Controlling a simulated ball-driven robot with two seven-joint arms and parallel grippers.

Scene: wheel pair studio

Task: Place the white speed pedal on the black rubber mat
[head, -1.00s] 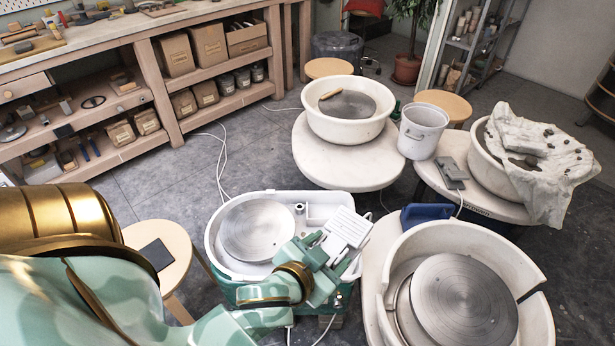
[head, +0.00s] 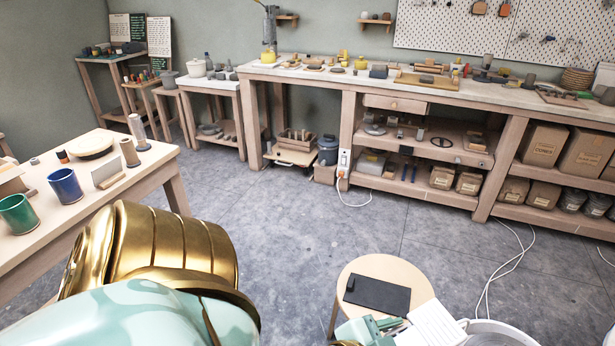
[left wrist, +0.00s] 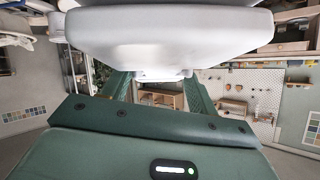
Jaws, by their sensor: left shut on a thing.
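The white speed pedal (head: 437,322) is in my left gripper (head: 397,327), at the lower edge of the head view. Its pale body (left wrist: 165,42) fills the top of the left wrist view, between the green fingers (left wrist: 160,86). My right gripper is out of view.
A white wheel basin (head: 500,335) is at the lower right, close to the pedal. A table with a green cup (head: 18,213) and a blue cup (head: 65,187) stands at left. Cables (head: 505,265) run over the floor. Open floor lies behind the stool.

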